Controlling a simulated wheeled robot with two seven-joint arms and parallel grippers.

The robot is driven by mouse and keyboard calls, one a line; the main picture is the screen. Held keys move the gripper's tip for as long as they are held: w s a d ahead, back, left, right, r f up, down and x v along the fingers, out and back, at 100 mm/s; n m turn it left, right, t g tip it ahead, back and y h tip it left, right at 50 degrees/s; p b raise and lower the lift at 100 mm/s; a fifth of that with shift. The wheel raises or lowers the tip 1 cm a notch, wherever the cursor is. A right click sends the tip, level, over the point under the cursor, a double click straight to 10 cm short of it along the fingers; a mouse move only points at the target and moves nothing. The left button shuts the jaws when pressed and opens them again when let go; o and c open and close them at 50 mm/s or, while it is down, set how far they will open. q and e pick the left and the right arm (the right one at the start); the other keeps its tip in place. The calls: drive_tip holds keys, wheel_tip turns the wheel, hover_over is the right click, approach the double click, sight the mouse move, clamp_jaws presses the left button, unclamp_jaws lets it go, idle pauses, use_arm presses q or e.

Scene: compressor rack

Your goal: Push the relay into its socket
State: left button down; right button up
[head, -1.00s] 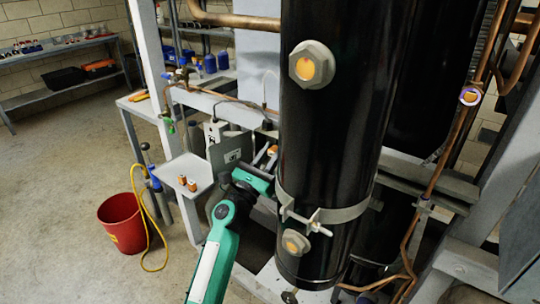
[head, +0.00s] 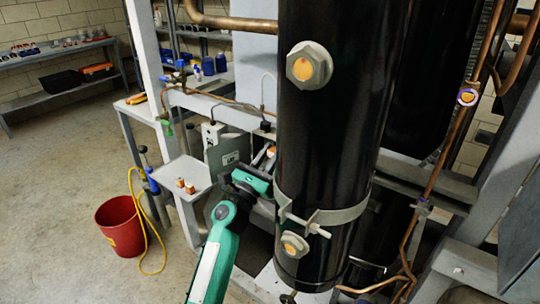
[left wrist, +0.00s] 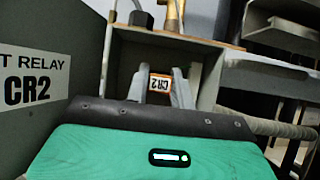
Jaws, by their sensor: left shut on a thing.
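My left gripper (head: 267,158) reaches into an open grey box behind the black cylinder. It is shut on the relay, a small orange-and-white block marked CR2 (left wrist: 159,84), which sits between the two grey fingers in the left wrist view. In the head view the relay is a tiny orange-white spot (head: 271,151) at the fingertips. The socket cannot be made out; the relay and fingers cover the area ahead. I cannot tell whether the relay touches it. My right gripper is not in view.
A grey plate labelled RELAY CR2 (left wrist: 28,85) stands left of the gripper. The large black cylinder (head: 325,130) with a clamp band is close on the right. Small orange-topped parts (head: 185,186) rest on a grey shelf (head: 180,173). A red bucket (head: 119,226) stands on the floor.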

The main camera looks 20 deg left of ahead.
use_arm(q)
drive_tip(key=shift+w+d, duration=0.1)
drive_tip(key=shift+w, duration=0.05)
drive_tip(key=c, duration=0.7)
unclamp_jaws()
drive_tip(key=shift+b+v, duration=1.1)
drive_tip(key=shift+v, duration=2.9)
